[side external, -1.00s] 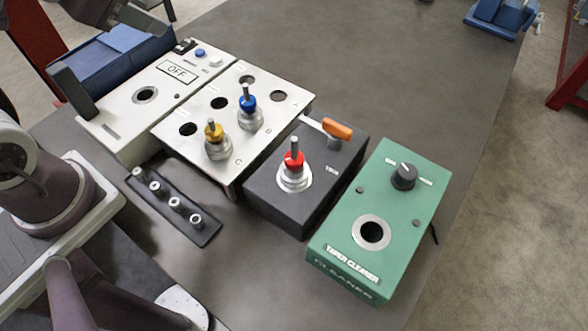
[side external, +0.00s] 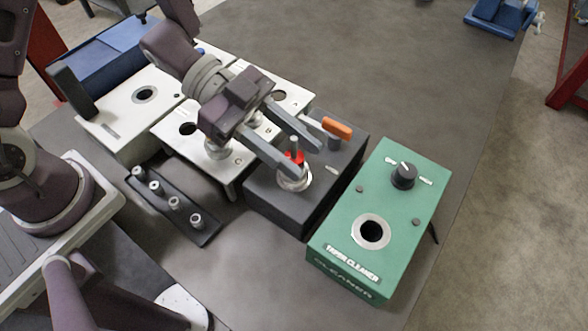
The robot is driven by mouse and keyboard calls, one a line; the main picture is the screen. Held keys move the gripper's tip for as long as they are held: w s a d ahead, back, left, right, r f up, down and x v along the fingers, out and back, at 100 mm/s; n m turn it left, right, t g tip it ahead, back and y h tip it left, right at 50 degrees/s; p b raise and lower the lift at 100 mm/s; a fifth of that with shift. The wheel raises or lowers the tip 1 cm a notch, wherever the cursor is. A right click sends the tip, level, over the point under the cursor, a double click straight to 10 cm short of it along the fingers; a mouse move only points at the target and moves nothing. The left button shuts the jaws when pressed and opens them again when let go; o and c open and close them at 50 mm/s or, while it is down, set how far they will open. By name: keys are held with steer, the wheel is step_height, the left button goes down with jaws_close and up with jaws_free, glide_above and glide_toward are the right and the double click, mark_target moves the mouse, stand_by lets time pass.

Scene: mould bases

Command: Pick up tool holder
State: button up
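A tool holder with a red collar and grey shank (side external: 294,146) stands upright in the dark grey block (side external: 262,198). My gripper (side external: 309,160) is open, its two grey fingers reaching toward the red tool holder. One finger is on the near side of the shank and the other on the far side; I cannot tell if either touches. A silver base (side external: 216,150) shows under the gripper body.
A green taper cleaner (side external: 395,215) with a round hole and a black knob stands to the right. An orange-handled lever (side external: 337,128) rises beside the red tool holder. A dark strip with several collets (side external: 184,222) lies at left.

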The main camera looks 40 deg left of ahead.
jaws_close()
steer(key=shift+s+f, duration=0.1)
steer(key=shift+f, duration=0.05)
stand_by(1.3)
